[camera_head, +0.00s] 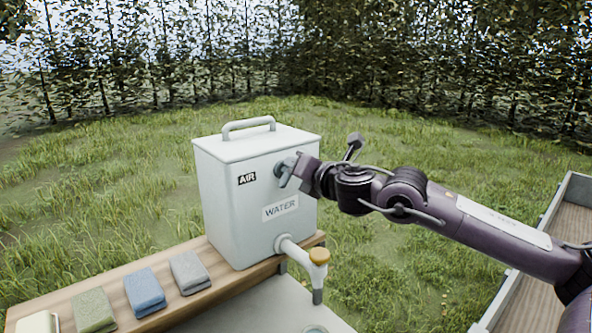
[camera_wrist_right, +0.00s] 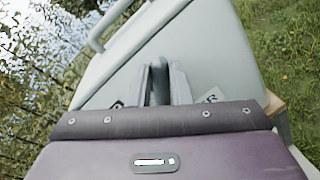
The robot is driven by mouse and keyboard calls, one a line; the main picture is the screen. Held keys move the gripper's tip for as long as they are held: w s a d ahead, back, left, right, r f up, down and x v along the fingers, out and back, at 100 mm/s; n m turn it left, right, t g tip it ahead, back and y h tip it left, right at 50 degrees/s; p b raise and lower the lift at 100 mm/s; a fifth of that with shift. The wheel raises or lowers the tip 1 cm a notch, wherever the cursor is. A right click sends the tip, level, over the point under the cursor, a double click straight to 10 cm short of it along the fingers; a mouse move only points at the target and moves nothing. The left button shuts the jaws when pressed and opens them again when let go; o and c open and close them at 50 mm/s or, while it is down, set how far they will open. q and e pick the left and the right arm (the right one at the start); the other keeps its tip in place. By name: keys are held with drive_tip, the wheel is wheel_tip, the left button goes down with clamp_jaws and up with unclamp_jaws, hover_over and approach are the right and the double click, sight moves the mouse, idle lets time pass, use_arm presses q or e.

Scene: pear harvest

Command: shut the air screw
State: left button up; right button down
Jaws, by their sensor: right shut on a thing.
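The white water tank (camera_head: 225,215) stands on a wooden bench, with an "AIR" label (camera_head: 247,178) and a "WATER" label (camera_head: 280,207) on its front. My right gripper (camera_head: 290,170) reaches in from the right and is shut on the air screw, at the tank's upper front beside the "AIR" label. The fingers and wrist hide most of the screw, so its turn cannot be told. In the right wrist view the two grey fingers (camera_wrist_right: 166,84) point at the tank's front (camera_wrist_right: 215,55), close together. My left gripper is not in view.
A tap with an orange-yellow top (camera_head: 319,256) sticks out low on the tank's front, below my right arm. Several folded cloths (camera_head: 145,291) lie on the bench (camera_head: 222,291) to the left. A wooden-floored trailer or crate edge (camera_head: 535,240) stands at the right.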

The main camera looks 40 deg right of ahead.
drive_tip(key=m+y+b, duration=0.1)
drive_tip(key=m, duration=0.2)
drive_tip(key=d+f+m+b, duration=0.1)
drive_tip(key=m, duration=0.2)
drive_tip(key=m+y+b, duration=0.1)
drive_tip(key=m+b, duration=0.1)
drive_tip(key=m, duration=0.1)
drive_tip(key=shift+d+f+g+y, duration=0.2)
drive_tip(key=shift+f+g+y, duration=0.1)
drive_tip(key=shift+g, duration=0.1)
idle(0.4)
drive_tip(key=c, duration=1.3)
unclamp_jaws()
drive_tip(key=b+v, duration=0.6)
drive_tip(key=v, duration=0.1)
drive_tip(key=shift+s+d, duration=0.1)
drive_tip(key=shift+s, duration=0.25)
